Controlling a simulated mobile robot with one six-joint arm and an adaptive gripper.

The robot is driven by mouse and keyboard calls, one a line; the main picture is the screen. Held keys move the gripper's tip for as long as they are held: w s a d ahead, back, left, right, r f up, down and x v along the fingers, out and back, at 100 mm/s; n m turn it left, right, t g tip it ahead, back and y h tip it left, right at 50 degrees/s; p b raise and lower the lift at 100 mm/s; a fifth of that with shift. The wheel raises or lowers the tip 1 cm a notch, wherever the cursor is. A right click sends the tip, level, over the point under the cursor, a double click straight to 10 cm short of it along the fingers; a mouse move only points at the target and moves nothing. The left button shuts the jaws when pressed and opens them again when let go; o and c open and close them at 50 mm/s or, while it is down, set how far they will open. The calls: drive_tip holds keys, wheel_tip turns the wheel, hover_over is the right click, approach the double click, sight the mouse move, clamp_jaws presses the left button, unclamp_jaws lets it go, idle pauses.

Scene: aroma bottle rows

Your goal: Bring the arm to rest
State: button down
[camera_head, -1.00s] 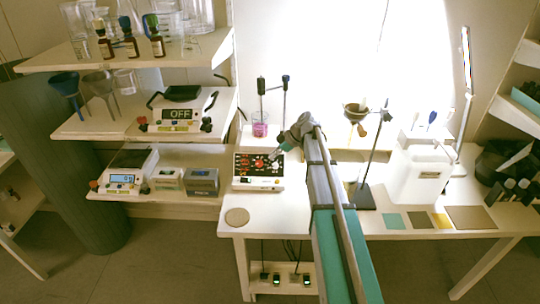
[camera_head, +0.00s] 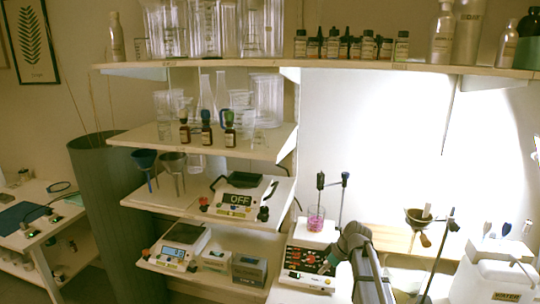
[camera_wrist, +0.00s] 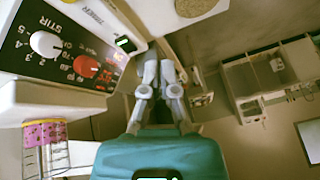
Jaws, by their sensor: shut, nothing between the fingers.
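My gripper (camera_wrist: 158,66) is shut and empty in the wrist view, its two pale fingers close together. In the head view my gripper (camera_head: 327,266) is small and partly merged with the panel behind it. It is in front of the black control panel of the hotplate stirrer (camera_head: 305,265). In the wrist view the stirrer panel (camera_wrist: 62,52), with a white knob and a red knob, is left of the fingers. I cannot tell from these views whether the fingers touch the panel. My arm rises from the lower right of the head view.
A beaker of pink liquid (camera_head: 316,220) stands on the stirrer and shows in the wrist view (camera_wrist: 42,135).

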drive_tip(key=s+a+m+g+h+p, duration=0.1)
drive_tip(key=s+m+h+p, duration=0.2)
drive_tip(key=s+m, duration=0.8)
drive_tip(key=s+h, duration=0.2)
drive_tip(key=s, duration=0.6)
drive_tip(key=shift+s+a+r+h, duration=0.2)
drive_tip(key=shift+r+h, duration=0.2)
drive_tip(key=c, duration=1.3)
unclamp_jaws()
drive_tip(key=shift+c, duration=0.2)
